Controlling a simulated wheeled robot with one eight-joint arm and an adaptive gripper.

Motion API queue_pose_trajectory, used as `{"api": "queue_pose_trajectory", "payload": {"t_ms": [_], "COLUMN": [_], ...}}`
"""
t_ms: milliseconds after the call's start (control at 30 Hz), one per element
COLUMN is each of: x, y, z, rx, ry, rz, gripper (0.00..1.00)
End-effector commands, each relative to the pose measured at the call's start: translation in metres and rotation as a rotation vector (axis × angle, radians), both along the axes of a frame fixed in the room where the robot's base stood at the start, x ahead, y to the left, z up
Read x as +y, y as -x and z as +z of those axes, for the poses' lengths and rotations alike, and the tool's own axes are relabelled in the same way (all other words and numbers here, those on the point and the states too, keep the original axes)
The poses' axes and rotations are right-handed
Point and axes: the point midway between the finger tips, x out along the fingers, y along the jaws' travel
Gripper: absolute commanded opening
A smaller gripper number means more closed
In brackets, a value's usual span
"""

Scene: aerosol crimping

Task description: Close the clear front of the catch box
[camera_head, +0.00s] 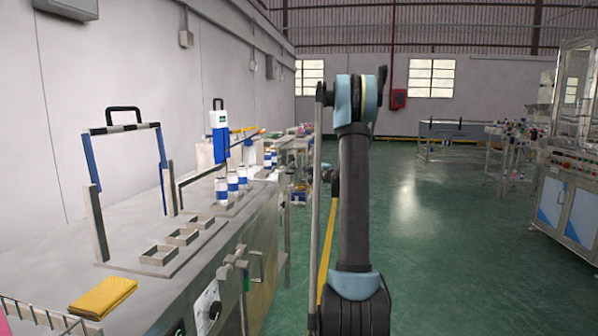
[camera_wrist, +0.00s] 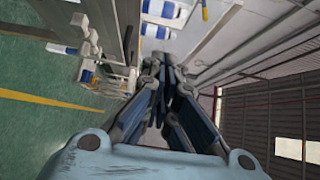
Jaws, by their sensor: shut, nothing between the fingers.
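I cannot single out the catch box for sure. An upright frame with blue side posts, a striped top bar and a black handle (camera_head: 123,128) stands on the left bench in the head view; the wall shows through its opening. Whether a clear pane fills it, I cannot tell. A second black handle (camera_head: 218,103) rises farther back, above a blue and white unit (camera_head: 219,120). My gripper (camera_wrist: 168,78) is shut and empty in the wrist view, with blue and white cans (camera_wrist: 157,31) beyond it. In the head view my arm stands over the aisle, right of the bench, and hides the gripper.
The metal bench (camera_head: 135,285) carries square empty nests (camera_head: 158,256), several blue and white cans (camera_head: 221,191) and a yellow cloth (camera_head: 103,297). A valve handle (camera_head: 238,264) juts from its front. The green floor (camera_head: 430,235) right of my arm is clear. A cabinet machine (camera_head: 570,200) stands far right.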

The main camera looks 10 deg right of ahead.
Motion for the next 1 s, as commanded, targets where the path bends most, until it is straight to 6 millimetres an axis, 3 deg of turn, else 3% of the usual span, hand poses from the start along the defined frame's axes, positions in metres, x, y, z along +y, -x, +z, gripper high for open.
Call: {"api": "queue_pose_trajectory", "payload": {"t_ms": [533, 800, 1000], "x": [0.043, 0.074, 0.079], "y": [-0.083, -0.090, -0.092], "z": [0.000, 0.000, 0.000], "rx": [0.000, 0.000, 0.000], "ry": [0.001, 0.002, 0.002], "rz": [0.002, 0.002, 0.001], "gripper": [0.00, 0.00, 0.00]}}
